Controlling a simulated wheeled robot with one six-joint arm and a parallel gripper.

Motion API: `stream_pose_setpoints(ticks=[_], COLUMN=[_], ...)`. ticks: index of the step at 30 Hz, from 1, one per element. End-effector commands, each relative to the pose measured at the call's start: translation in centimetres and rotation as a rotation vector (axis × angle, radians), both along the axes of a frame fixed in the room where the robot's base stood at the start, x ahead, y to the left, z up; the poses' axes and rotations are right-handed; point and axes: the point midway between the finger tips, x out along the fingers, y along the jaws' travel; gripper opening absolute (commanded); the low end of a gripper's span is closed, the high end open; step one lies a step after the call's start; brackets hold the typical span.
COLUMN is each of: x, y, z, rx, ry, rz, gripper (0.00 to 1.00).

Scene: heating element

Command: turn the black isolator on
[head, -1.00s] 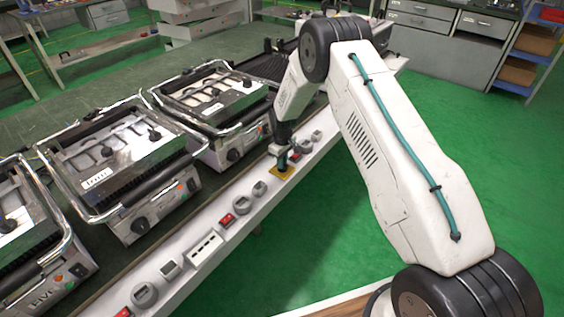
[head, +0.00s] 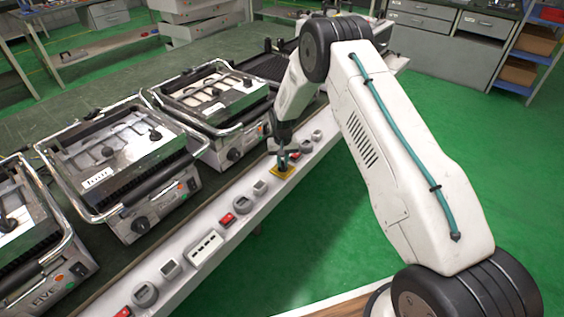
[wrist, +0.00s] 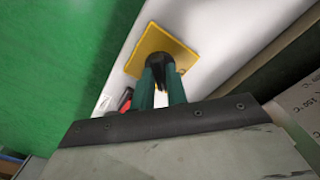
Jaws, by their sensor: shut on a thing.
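The black isolator sits on a yellow square plate (head: 284,173) on the white rail. In the wrist view its black knob (wrist: 160,66) stands over the yellow plate (wrist: 163,40). My gripper (head: 283,162) points down at it from above. In the wrist view my gripper's two teal fingers (wrist: 162,82) are on either side of the black knob and shut on it. The knob is mostly hidden by the fingers in the head view, so I cannot read its on or off position.
The white rail (head: 205,228) carries red switches (head: 227,219), round grey sockets (head: 243,204) and a socket strip (head: 205,248). Several contact grills (head: 120,165) stand left of the rail. Green floor (head: 310,230) lies open to the right.

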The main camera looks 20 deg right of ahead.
Motion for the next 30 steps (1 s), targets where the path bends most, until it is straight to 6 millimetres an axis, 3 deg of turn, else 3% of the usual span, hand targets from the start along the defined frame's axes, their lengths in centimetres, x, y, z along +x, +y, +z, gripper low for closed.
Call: stream_pose_setpoints(ticks=[18, 30], x=[-0.11, -0.13], y=[0.03, -0.07], z=[-0.03, -0.05], rx=[-0.001, -0.002], ry=[0.003, 0.003], rz=[-0.566, -0.789], gripper=[0.00, 0.00])
